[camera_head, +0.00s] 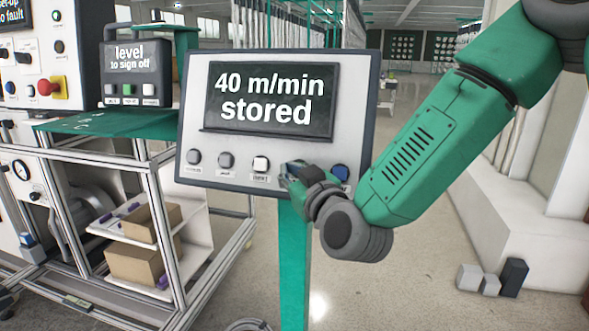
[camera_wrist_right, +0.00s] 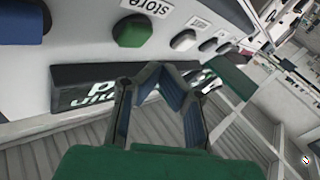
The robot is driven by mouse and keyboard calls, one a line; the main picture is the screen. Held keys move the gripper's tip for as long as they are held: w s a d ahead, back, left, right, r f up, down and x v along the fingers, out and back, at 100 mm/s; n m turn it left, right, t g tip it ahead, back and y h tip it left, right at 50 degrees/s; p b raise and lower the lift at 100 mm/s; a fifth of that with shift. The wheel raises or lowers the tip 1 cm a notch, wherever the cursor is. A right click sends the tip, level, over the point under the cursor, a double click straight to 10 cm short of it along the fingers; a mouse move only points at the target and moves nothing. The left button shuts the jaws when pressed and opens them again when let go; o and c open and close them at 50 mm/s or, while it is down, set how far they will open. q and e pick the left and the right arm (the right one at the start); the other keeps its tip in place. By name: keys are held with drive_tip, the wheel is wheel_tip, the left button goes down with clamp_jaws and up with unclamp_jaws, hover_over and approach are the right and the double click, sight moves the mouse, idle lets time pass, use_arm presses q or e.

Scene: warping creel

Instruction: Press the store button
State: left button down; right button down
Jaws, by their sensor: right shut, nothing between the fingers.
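The panel (camera_head: 235,172) carries a dark screen (camera_head: 270,98) reading "40 m/min stored". Below the screen is a row of buttons. The green store button (camera_wrist_right: 134,30), under a "store" label, shows in the right wrist view; in the head view my gripper covers its place. My right gripper (camera_head: 291,173) is at the panel's lower edge, between the white button (camera_head: 260,164) and the blue button (camera_head: 340,172). In the right wrist view its fingers (camera_wrist_right: 168,78) are shut and empty, and their tips appear apart from the green button. My left gripper is not in view.
Two grey buttons (camera_head: 225,160) sit left of the white one. Small blocks (camera_head: 489,285) lie on the floor at right.

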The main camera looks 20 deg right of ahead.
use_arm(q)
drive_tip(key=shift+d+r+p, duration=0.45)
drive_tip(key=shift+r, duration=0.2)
use_arm(e)
drive_tip(key=shift+s+a+r, duration=0.2)
drive_tip(key=shift+s+r, duration=0.05)
drive_tip(key=shift+s, duration=0.3)
drive_tip(key=shift+s+a+r, duration=0.2)
drive_tip(key=shift+s, duration=0.35)
drive_tip(key=shift+s+a+r, duration=0.2)
drive_tip(key=shift+s+r, duration=0.05)
drive_tip(key=shift+s, duration=0.3)
